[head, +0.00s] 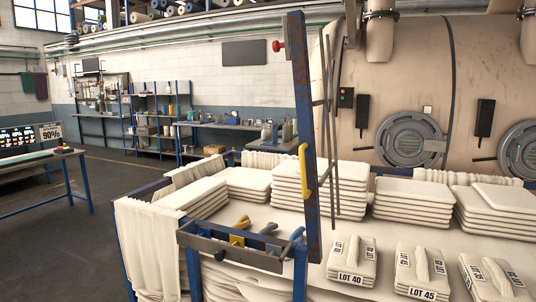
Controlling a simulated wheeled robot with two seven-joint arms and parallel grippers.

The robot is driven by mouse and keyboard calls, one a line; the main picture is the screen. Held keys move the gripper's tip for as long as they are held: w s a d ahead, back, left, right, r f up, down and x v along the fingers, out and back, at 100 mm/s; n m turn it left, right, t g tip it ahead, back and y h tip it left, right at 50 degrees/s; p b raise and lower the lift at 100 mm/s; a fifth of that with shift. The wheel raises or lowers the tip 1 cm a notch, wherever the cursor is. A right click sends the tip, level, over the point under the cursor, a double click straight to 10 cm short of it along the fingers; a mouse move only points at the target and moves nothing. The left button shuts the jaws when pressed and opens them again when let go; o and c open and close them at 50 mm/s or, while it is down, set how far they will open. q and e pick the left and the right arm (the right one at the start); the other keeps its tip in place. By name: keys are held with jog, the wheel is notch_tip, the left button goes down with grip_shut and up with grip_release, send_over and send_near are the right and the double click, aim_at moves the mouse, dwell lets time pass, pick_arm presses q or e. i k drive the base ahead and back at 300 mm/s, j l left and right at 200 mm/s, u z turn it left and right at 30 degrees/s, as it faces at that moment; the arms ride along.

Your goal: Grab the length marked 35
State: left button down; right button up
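Three folded cream fabric bundles lie in a row at the front right of the fabric-covered surface. The left bundle (353,258) has a front label reading LOT 40. The middle bundle (421,270) reads LOT 45. Neither of my grippers is in view.
A blue upright post (305,130) with a yellow handle stands left of the bundles. A metal tray (232,248) with coloured tool handles is fixed beside it. Folded cloth stacks (412,203) lie behind the bundles. A large beige vessel (400,80) fills the back right.

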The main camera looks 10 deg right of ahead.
aim_at(488, 279)
jog(key=l+z, duration=0.15)
jog(key=z, duration=0.9)
jog(key=i+l+z, duration=0.35)
jog(key=i+z, duration=0.15)
jog(key=z, duration=0.2)
jog(key=i+l+z, duration=0.15)
jog(key=z, duration=0.15)
jog(key=i+l+z, duration=0.1)
jog(key=i, duration=0.6)
jog(key=u, duration=1.4)
